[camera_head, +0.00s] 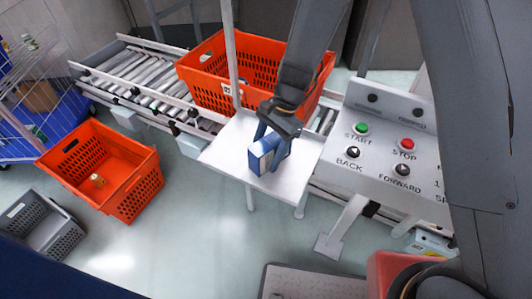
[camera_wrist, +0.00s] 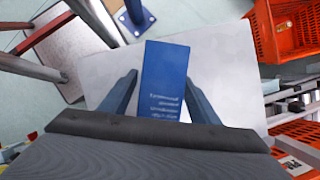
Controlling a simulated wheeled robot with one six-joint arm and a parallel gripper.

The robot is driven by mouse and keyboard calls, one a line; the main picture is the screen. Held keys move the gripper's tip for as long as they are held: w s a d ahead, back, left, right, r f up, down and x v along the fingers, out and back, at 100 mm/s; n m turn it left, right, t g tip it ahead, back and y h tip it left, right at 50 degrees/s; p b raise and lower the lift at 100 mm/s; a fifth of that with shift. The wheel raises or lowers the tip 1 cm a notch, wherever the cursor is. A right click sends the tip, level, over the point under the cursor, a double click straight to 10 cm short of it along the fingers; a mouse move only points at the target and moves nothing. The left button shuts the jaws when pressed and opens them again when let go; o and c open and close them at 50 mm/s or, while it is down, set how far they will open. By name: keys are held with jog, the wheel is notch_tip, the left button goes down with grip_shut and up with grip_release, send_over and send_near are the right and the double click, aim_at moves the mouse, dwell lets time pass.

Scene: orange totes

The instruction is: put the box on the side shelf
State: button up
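A blue box (camera_head: 261,156) with pale sides is upright on or just over the white side shelf (camera_head: 229,146); I cannot tell whether its base touches. My gripper (camera_head: 272,149) points down at the box. In the wrist view the blue face of the box (camera_wrist: 165,75) with pale lettering lies between the two fingers of my gripper (camera_wrist: 161,78). The fingertips are very close to its two sides; whether they press on it is unclear. The white shelf (camera_wrist: 232,75) shows on both sides. The box's near lower end is partly hidden by my gripper's palm.
An orange tote (camera_head: 205,79) stands on the roller conveyor (camera_head: 140,72) behind the shelf. Another orange tote (camera_head: 133,188) and a grey crate (camera_head: 38,228) are on the floor at left. A button panel (camera_head: 385,150) is at right. A thin post (camera_head: 231,60) rises by the shelf.

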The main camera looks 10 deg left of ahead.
aim_at(271, 141)
jog(key=shift+b+v, duration=0.6)
jog(key=shift+v, duration=3.35)
